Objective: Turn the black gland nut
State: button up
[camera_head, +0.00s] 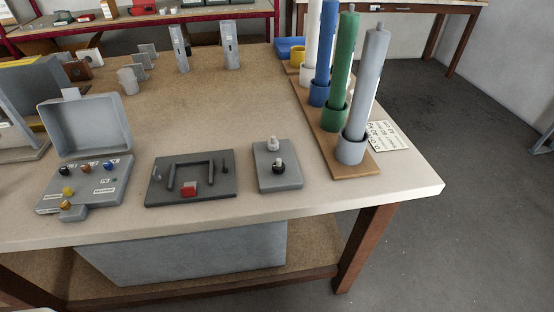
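A small grey plate (285,181) lies near the front edge of the workbench. A black gland nut (278,168) stands on it, with a light-coloured top piece above the black part. A similar light grey fitting (272,145) stands just behind it on the same plate. Both look upright, but fine detail is too small to tell. My gripper is not in view, and nothing touches the nut.
A dark plate with a red block (189,189) lies left of the nut's plate. Further left is an open grey box (84,127) with coloured knobs. Tall coloured cylinders, the nearest grey (366,85), stand in cups on a wooden board (355,171) at the right.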

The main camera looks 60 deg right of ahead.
aim_at(278, 171)
jog(key=k+z, duration=0.1)
jog(key=z, duration=0.3)
jog(key=k+l+z, duration=0.1)
jog(key=z, duration=0.3)
jog(key=k+l+z, duration=0.1)
jog(key=z, duration=0.3)
